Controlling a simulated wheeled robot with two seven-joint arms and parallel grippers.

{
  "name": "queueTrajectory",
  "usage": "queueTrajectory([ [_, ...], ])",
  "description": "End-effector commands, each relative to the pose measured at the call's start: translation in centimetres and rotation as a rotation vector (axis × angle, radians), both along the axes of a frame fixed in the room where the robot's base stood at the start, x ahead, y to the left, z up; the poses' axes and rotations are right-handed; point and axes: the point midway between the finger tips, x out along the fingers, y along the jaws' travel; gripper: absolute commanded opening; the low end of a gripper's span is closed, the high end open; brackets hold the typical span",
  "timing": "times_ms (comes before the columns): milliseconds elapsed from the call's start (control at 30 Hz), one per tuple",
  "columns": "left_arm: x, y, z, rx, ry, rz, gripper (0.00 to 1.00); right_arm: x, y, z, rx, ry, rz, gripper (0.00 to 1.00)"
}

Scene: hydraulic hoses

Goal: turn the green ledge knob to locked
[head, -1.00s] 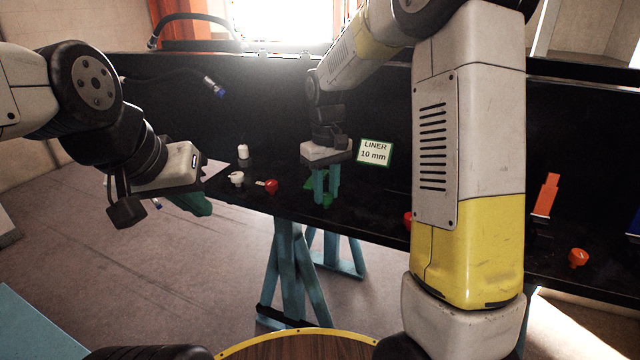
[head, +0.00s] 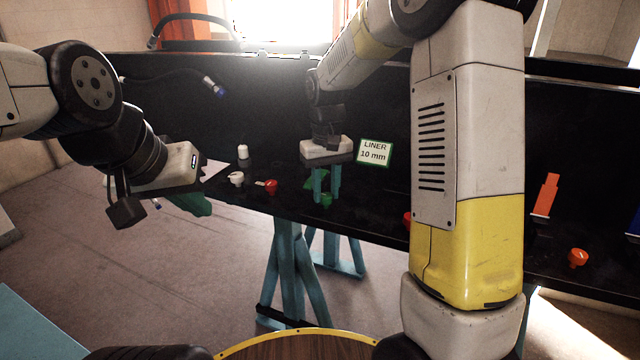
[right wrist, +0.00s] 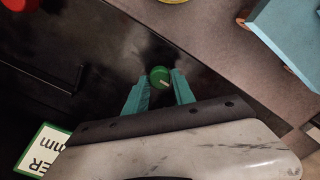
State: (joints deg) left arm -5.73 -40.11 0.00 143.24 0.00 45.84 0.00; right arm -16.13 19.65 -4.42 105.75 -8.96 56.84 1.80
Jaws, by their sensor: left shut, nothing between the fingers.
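The green ledge knob (head: 326,200) sits on the black ledge below the LINER 10 mm sign. It also shows in the right wrist view (right wrist: 159,75), round, with a short pale mark near its rim. My right gripper (head: 327,192) is over the knob, pointing down. In the right wrist view its teal fingers (right wrist: 160,79) are apart, one on each side of the knob, with small gaps. I cannot tell their exact height against the knob. My left gripper (head: 200,208) is shut and empty, off to the left in front of the ledge.
A red knob (head: 271,187) and white knob (head: 236,178) stand left of the green one. An orange knob (head: 578,257) is far right. The LINER 10 mm sign (head: 374,153) stands close to my right gripper. A green part (head: 316,180) lies behind its fingers.

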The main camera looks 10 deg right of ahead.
Motion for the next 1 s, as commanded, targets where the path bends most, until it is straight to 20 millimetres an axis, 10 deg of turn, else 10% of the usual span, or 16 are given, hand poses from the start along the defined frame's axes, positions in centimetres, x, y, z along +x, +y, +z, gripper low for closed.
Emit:
queueTrajectory([
  [467, 0.0, 0.0, 0.0, 0.000, 0.000, 0.000, 0.00, 0.0, 0.0, 0.5, 0.001, -0.002, 0.001, 0.51],
  [1000, 0.0, 0.0, 0.0, 0.000, 0.000, 0.000, 0.00, 0.0, 0.0, 7.7, 0.000, -0.001, 0.001, 0.51],
])
